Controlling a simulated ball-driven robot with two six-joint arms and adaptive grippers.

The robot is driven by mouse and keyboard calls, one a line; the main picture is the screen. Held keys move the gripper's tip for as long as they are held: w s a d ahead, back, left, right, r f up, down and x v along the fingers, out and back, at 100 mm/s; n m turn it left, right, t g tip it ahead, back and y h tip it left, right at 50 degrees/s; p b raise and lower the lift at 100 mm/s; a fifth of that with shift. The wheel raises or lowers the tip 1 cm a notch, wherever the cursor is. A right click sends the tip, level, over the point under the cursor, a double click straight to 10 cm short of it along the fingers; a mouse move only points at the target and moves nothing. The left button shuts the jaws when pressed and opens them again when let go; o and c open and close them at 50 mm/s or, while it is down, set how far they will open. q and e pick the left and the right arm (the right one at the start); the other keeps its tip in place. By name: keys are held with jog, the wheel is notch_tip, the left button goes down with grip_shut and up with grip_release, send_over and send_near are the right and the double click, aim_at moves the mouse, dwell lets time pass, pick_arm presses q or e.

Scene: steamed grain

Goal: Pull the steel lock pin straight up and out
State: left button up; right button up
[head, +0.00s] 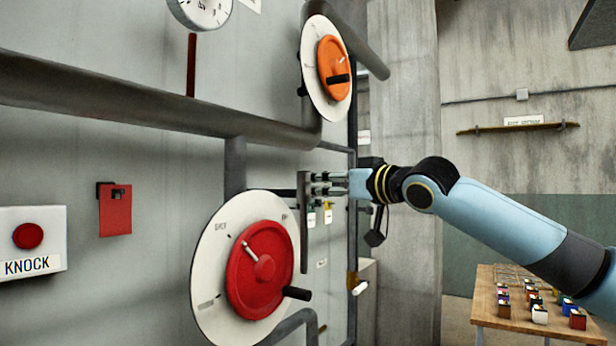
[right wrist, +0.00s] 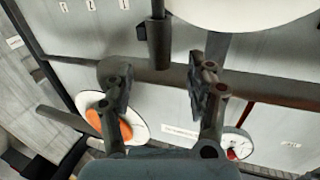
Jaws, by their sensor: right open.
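My right gripper (head: 318,184) is open, its fingers pointing left at the upper end of a dark upright bar (head: 304,235) beside the red wheel. In the right wrist view, the two fingers (right wrist: 160,88) stand apart with nothing between their tips. The end of a dark rod (right wrist: 158,42) shows just beyond them, in line with the gap. I cannot tell for sure which part is the steel lock pin; a separate pin is not clearly visible. My left gripper is not in view.
A red wheel (head: 247,278) on a white dial sits below left of the gripper, an orange wheel (head: 328,62) above it. A thick pipe (head: 120,100) crosses the wall. Small tags (head: 328,212) hang close behind the fingers. A wooden table (head: 487,312) stands lower right.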

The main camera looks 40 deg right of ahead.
aim_at(309, 184)
jog(key=w, duration=0.2)
jog(key=w+p, duration=0.1)
jog(key=w, duration=0.2)
jog(key=w+p, duration=0.1)
jog(key=w, duration=0.2)
jog(key=shift+a, duration=0.35)
grip_shut()
